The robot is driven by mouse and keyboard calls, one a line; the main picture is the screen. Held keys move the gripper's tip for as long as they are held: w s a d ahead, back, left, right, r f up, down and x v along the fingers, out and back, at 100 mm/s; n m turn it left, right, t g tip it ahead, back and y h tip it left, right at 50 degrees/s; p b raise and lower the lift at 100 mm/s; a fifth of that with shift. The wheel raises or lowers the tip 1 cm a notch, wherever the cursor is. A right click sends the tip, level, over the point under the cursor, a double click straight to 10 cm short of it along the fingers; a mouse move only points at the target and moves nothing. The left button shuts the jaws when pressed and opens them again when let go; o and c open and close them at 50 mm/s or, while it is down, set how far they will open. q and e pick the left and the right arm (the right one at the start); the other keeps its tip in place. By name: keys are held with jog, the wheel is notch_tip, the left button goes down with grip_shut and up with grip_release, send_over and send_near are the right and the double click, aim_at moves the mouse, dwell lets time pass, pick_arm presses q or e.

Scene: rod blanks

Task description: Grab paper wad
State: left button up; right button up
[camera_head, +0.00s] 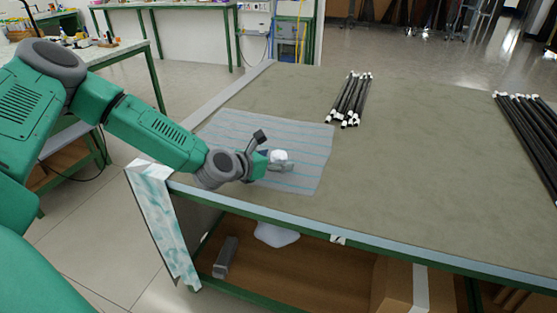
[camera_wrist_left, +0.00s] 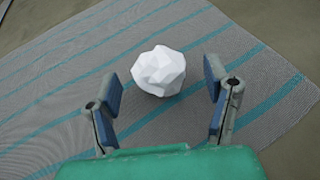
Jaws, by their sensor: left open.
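A white, crumpled paper wad (camera_head: 278,156) rests on a grey cloth with teal stripes (camera_head: 310,152) on the table. In the left wrist view the paper wad (camera_wrist_left: 158,71) lies just beyond and between the fingertips, with a gap on each side. My left gripper (camera_head: 275,154) is low over the cloth at the wad, with its fingers apart. In the left wrist view the left gripper (camera_wrist_left: 163,88) is open with blue pads on either side and nothing held. The cloth (camera_wrist_left: 60,75) fills most of that view. My right gripper is not in view.
Black rods with white ends (camera_head: 350,100) lie in a bundle behind the cloth. More black rods (camera_head: 530,135) lie at the table's right edge. The table top (camera_head: 420,170) between them is clear. A lower shelf (camera_head: 310,270) shows beneath the front edge.

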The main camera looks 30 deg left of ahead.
pick_arm(q)
jog(key=shift+w+d+f, duration=0.1)
jog(key=shift+w+f, duration=0.15)
jog(key=shift+w, duration=0.35)
jog(key=c, duration=0.9)
jog(key=shift+r, duration=0.1)
